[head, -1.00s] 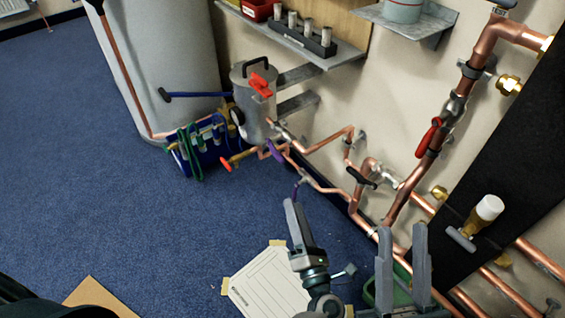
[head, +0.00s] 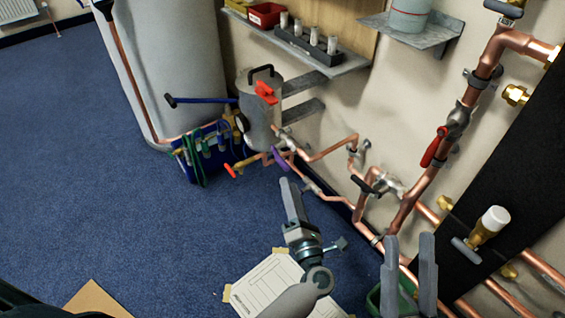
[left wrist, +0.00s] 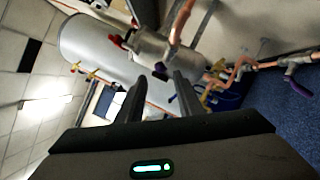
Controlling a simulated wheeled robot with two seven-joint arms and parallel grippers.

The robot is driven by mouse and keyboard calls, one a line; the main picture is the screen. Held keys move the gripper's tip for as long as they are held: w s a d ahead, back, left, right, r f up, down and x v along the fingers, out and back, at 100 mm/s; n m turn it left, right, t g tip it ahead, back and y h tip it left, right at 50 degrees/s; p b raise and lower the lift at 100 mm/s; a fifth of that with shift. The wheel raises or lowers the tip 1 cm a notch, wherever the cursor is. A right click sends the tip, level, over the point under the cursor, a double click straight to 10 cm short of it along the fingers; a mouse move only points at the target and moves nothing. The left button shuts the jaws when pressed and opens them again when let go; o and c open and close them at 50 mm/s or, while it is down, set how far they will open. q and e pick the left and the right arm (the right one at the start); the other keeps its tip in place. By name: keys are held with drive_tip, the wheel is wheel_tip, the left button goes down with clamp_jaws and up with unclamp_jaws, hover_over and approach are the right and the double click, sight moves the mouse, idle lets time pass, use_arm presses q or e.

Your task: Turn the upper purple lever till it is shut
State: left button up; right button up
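The upper purple lever (head: 280,159) sits on the thin copper pipework below the grey canister, left of centre in the head view. My left gripper (head: 288,184) is just below it in that view, seen side-on and apparently apart from it. It hides the lower purple lever. In the left wrist view the left gripper (left wrist: 156,84) is open and empty, with a dark purple lever (left wrist: 160,71) beyond its fingertips. Another purple lever (left wrist: 299,88) is at the right edge; I cannot tell for sure which is which. My right gripper (head: 408,238) is open and empty.
A grey canister (head: 259,108) with a red handle stands behind the levers. Copper pipes with a black-handled valve (head: 362,184) and a red lever (head: 433,148) run at the right. The blue floor (head: 110,190) is clear at left.

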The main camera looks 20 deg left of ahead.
sight(283, 160)
use_arm(q)
drive_tip(key=x, duration=0.9)
drive_tip(key=shift+w+b, duration=0.1)
drive_tip(key=shift+b, duration=0.2)
drive_tip(key=shift+c, duration=0.2)
clamp_jaws()
